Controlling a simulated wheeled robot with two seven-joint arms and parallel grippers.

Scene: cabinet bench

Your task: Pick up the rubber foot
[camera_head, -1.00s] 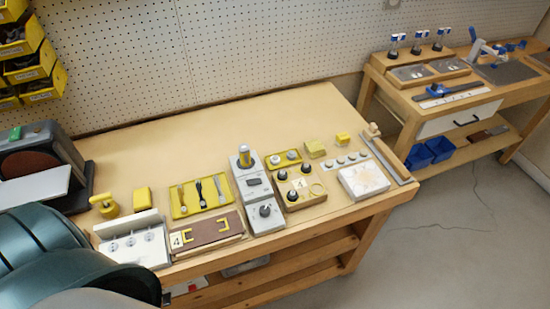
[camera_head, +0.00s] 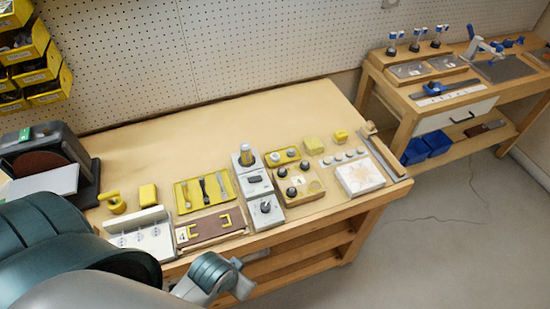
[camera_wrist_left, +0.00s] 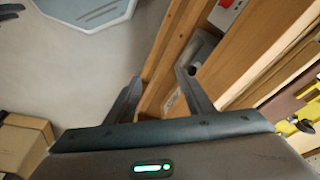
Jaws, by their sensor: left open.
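Several small round parts stand on the bench, and I cannot tell for certain which is the rubber foot. Dark round knobs (camera_head: 291,191) sit on a numbered wooden block (camera_head: 309,187). Small grey round pieces (camera_head: 349,154) lie in a row on a pale strip behind the white patterned block. My left gripper (camera_head: 246,278) is in front of the bench's front edge, below the top, open and apart from these parts. In the left wrist view its two fingers (camera_wrist_left: 158,78) are spread with nothing between them. My right gripper is not in view.
The bench top (camera_head: 300,115) is clear at the back. A yellow tray of tools (camera_head: 188,207), a grey device with a knob (camera_head: 265,210) and a white rack (camera_head: 152,246) line the front. A sander (camera_head: 50,160) stands at the left. A second bench (camera_head: 406,93) is at the right.

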